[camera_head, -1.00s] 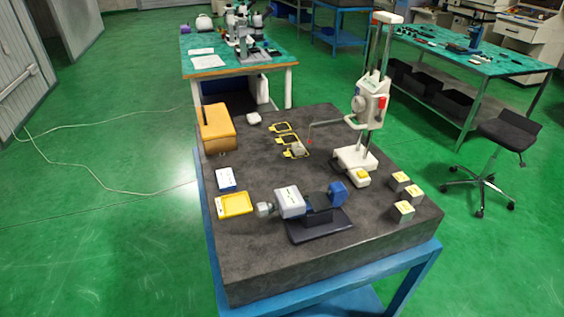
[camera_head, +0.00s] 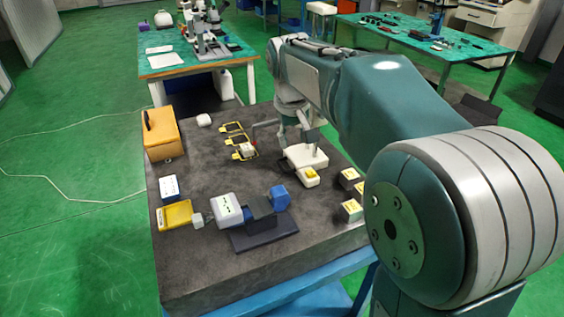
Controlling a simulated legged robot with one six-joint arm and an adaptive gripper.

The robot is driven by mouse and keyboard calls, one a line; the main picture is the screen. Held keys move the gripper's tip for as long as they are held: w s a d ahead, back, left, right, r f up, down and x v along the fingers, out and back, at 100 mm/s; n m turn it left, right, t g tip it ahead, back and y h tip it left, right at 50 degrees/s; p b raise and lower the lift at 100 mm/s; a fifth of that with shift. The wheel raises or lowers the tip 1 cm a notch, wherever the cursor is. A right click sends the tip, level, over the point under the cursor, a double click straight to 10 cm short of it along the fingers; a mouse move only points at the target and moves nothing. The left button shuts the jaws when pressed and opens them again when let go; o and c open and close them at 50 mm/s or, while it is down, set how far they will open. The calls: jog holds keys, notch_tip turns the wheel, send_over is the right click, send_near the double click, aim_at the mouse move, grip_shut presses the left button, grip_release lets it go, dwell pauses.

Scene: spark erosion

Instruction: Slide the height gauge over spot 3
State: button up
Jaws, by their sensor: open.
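The height gauge (camera_head: 318,158) stands on the dark granite plate (camera_head: 200,262), its white base showing with a yellow-topped piece (camera_head: 309,176) at its front. My arm hides its column and measuring head; its thin probe arm reaches left towards the yellow-outlined spots (camera_head: 233,127). A small grey block (camera_head: 247,148) sits at the nearest outline. The spots' numbers are too small to read. My gripper (camera_head: 298,125) is open, at the gauge's column above the base. It is mostly hidden by my arm, and I cannot tell whether it touches the gauge.
Left on the plate are an orange box (camera_head: 163,135), a blue-white box (camera_head: 169,187) and a yellow tray (camera_head: 174,215). A blue-and-white instrument (camera_head: 227,210) rests on a dark stand in front. Several yellow-topped blocks (camera_head: 350,209) lie right. The plate's centre is clear.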

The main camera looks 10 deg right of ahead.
jog(key=g, duration=0.2)
send_near(282, 168)
jog(key=a+r, duration=0.1)
jog(key=r, duration=0.1)
jog(key=shift+n+h, duration=0.4)
jog(key=shift+n, duration=0.1)
jog(key=f, duration=0.3)
jog(key=d+f, duration=0.1)
jog(key=f, duration=0.6)
jog(key=shift+w+d+f, duration=0.15)
jog(key=shift+d+f, duration=0.25)
grip_shut()
